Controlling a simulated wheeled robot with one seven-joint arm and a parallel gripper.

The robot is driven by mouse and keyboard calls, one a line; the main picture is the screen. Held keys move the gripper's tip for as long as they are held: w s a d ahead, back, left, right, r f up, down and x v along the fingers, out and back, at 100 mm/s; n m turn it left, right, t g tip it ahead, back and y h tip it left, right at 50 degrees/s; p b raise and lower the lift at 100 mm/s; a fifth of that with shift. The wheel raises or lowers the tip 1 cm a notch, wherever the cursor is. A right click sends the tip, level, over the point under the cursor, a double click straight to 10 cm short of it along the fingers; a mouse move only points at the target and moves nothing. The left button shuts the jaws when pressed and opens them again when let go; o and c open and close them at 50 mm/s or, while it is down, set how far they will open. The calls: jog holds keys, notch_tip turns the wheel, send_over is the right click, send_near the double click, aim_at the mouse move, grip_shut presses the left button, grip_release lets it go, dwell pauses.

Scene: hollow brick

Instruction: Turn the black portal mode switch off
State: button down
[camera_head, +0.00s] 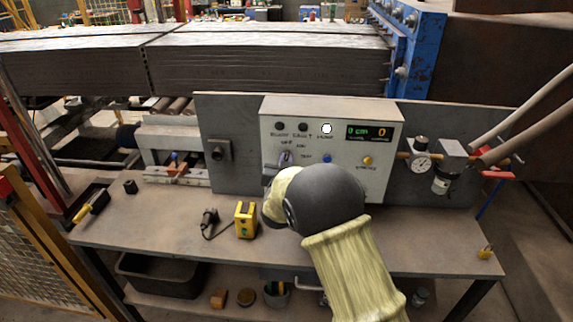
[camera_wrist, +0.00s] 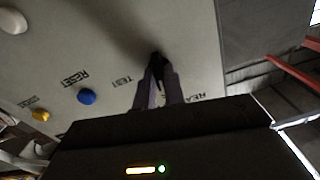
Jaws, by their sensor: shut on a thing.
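The white control box (camera_head: 340,180) stands at the back of the bench. My gripper (camera_head: 278,170) is at the lower left of its front face, under the labels around the mode switch (camera_head: 286,157). The knob is dark and mostly hidden between the fingertips. Which label it points at I cannot tell.
A blue button (camera_head: 327,158) and a yellow button (camera_head: 367,160) sit right of the switch. A lit white lamp (camera_head: 326,128) and a green display (camera_head: 369,132) are above. A yellow device (camera_head: 246,220) lies on the bench (camera_head: 140,225). A gauge (camera_head: 422,163) is on the right.

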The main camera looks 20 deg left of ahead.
jog(key=shift+n, duration=1)
jog(key=c, duration=1.5)
grip_release()
jog(key=b+v, duration=0.4)
jog(key=v, duration=1.3)
jog(key=shift+s+d, duration=0.1)
jog(key=shift+s, duration=0.1)
